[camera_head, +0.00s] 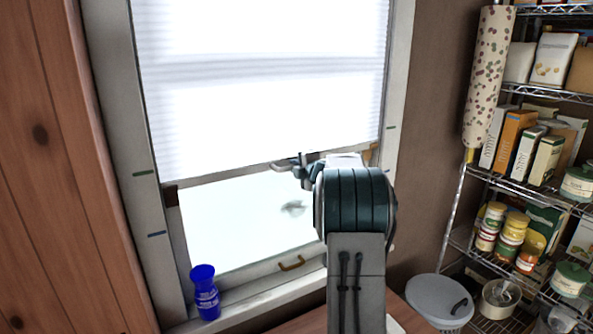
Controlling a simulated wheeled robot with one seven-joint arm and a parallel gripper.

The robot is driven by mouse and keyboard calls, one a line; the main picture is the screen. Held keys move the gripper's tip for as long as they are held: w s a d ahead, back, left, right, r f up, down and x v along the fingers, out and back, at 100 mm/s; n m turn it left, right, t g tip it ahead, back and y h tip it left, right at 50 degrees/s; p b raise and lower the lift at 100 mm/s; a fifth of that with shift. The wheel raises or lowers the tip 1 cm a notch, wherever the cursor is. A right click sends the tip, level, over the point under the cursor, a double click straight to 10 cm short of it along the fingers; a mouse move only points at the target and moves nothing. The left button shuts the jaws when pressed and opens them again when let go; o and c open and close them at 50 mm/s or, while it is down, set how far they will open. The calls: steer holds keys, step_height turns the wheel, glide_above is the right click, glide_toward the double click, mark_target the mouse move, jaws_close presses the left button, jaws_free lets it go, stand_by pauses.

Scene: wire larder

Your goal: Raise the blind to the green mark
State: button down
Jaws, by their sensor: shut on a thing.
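The white pleated blind (250,110) hangs over the upper part of the window. Its bottom rail (225,178) lies a little below the level of the green mark (143,173) on the left frame and well above the blue mark (157,234). A pale grey handle (281,166) sits at the middle of the rail. My gripper (301,167) is at this handle and appears shut on it. My arm hides part of the rail to the right. A small dark mark (391,127) shows on the right frame, its colour unclear.
A brown sash handle (291,263) is on the window's lower edge. Wire shelves (520,185) with boxes and jars stand at the right. A grey lidded bin (438,298) is below them.

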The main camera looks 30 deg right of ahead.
step_height(320, 180, up, 7)
steer(key=p, duration=0.4)
steer(key=shift+r+p, duration=0.1)
steer(key=shift+p, duration=0.2)
steer(key=c, duration=1.5)
jaws_free()
steer(key=shift+o, duration=0.2)
steer(key=shift+s, duration=0.15)
steer(key=b+v, duration=0.2)
steer(key=v, duration=1.1)
steer(key=shift+s, duration=0.3)
